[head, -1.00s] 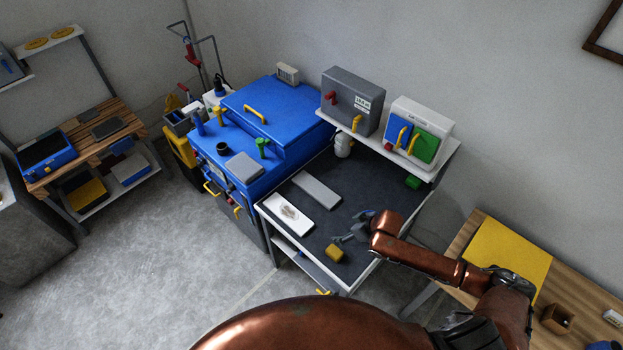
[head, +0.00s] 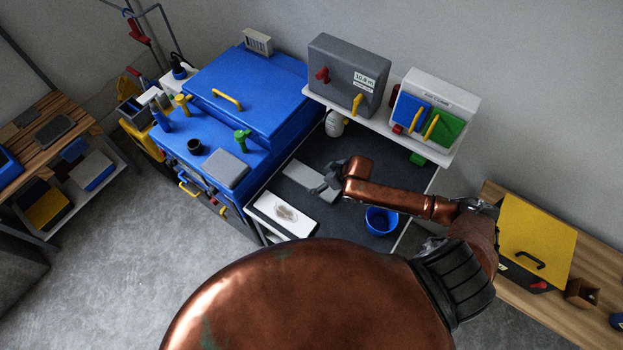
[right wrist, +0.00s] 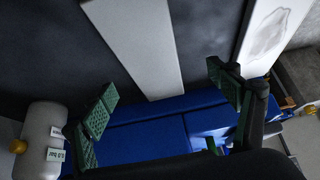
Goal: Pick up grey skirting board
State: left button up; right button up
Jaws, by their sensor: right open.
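The plain light grey skirting board (head: 301,174) lies flat on the dark worktop (head: 372,160), behind a white board with a smudge (head: 284,214). My right gripper (head: 322,186) is at the right part of the grey board and hides some of it. In the right wrist view the grey board (right wrist: 140,40) runs from the top down to between my open right fingers (right wrist: 165,108), and nothing is held. I cannot tell the height between fingers and board. The smudged board (right wrist: 268,32) is at upper right there. My left gripper is not in view.
A blue bucket (head: 381,221) stands on the worktop beside my right forearm. A shelf (head: 378,127) with a grey box (head: 345,75) overhangs the worktop's back. A blue machine (head: 240,100) borders the left side, and a white bottle (head: 334,124) stands at the back.

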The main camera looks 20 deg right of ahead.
aim_at(313, 180)
jog(key=w+f, duration=0.2)
jog(key=shift+w+f, duration=0.15)
jog(key=shift+f, duration=0.15)
jog(key=shift+x, duration=1.05)
jog(key=shift+f, duration=0.2)
jog(key=shift+w+f, duration=0.2)
jog(key=shift+w, duration=0.05)
jog(key=shift+c, duration=1.1)
jog(key=shift+s+r, duration=0.15)
jog(key=c, duration=0.8)
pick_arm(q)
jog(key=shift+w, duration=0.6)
pick_arm(e)
jog(key=c, duration=0.5)
